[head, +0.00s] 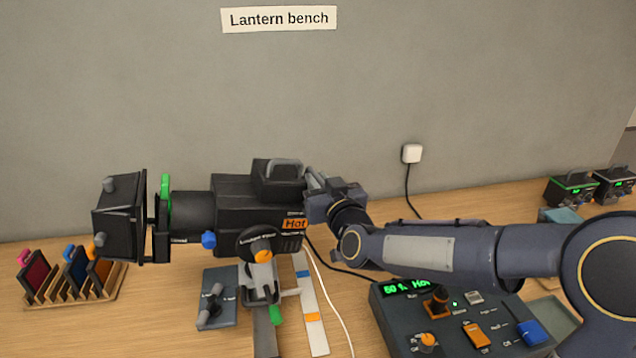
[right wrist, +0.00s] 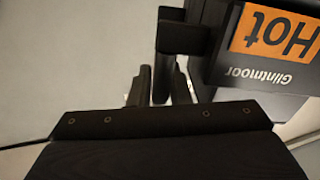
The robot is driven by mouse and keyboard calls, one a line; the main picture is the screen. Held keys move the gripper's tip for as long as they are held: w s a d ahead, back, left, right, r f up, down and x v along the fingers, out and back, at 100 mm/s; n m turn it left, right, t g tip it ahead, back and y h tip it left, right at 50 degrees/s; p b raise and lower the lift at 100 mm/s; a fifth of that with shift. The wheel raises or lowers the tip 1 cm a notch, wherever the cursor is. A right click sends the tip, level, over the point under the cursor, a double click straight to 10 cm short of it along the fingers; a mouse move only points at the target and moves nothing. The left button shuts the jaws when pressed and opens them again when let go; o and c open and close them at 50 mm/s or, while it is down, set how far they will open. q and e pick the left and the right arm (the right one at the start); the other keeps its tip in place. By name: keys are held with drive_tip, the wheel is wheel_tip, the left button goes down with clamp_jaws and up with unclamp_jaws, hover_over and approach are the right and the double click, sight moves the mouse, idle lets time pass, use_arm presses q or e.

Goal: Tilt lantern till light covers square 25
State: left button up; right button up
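The black lantern (head: 240,205) sits on a stand at the back of the bench, its lens end pointing left. An orange "Hot" label (head: 295,224) is on its rear side; the label also shows in the right wrist view (right wrist: 277,32). A round black tilt knob (head: 257,243) with an orange centre is on the near side. My right gripper (head: 312,188) is at the lantern's rear end. In the right wrist view its fingers (right wrist: 160,88) lie close on both sides of a dark rear handle (right wrist: 180,38). My left gripper and square 25 are out of view.
A wooden rack (head: 72,298) of coloured filters stands at left. A control desk (head: 400,318) with a green display stands at lower right, below my right arm. A white cable (head: 335,290) and a ruler-like strip (head: 311,325) lie near the stand.

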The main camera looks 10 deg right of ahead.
drive_tip(key=o, duration=0.3)
drive_tip(key=shift+d, duration=0.1)
drive_tip(key=shift+s, duration=0.4)
drive_tip(key=s+d+b, duration=0.1)
drive_tip(key=s, duration=0.6)
drive_tip(key=shift+b, duration=0.4)
drive_tip(key=shift+d, duration=0.1)
